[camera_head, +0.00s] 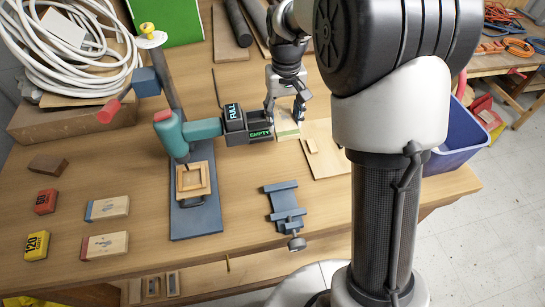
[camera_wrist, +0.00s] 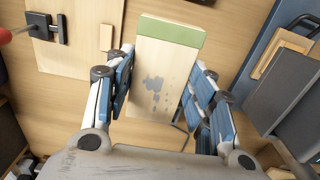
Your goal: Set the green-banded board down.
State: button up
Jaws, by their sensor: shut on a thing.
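The green-banded board (camera_wrist: 160,72) is a pale wooden block with a green band across its far end and grey worn patches on its face. In the wrist view it lies between the two blue-padded fingers of my gripper (camera_wrist: 158,84), which are shut on its sides. In the head view my gripper (camera_head: 285,112) points down over the workbench (camera_head: 250,215), and the board's green edge (camera_head: 288,133) shows below the fingers. Whether the board touches the bench is hard to tell. Much of it is hidden by my gripper in the head view.
A drill-like tool (camera_head: 200,129) with FULL and EMPTY labels stands close left of the board. A flat wooden panel (camera_head: 330,160) lies to its right. A blue-grey clamp (camera_head: 285,208) lies in front. Sanding blocks (camera_head: 108,208) sit at left, a coiled hose (camera_head: 65,50) behind them.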

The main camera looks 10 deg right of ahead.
aim_at(282, 161)
notch_tip(282, 161, down, 17)
jog(key=b, duration=0.4)
jog(key=shift+w+r, duration=0.1)
jog(key=shift+r, duration=0.1)
jog(key=shift+f+b, duration=0.2)
jog(key=shift+b, duration=0.15)
jog(key=o, duration=1.1)
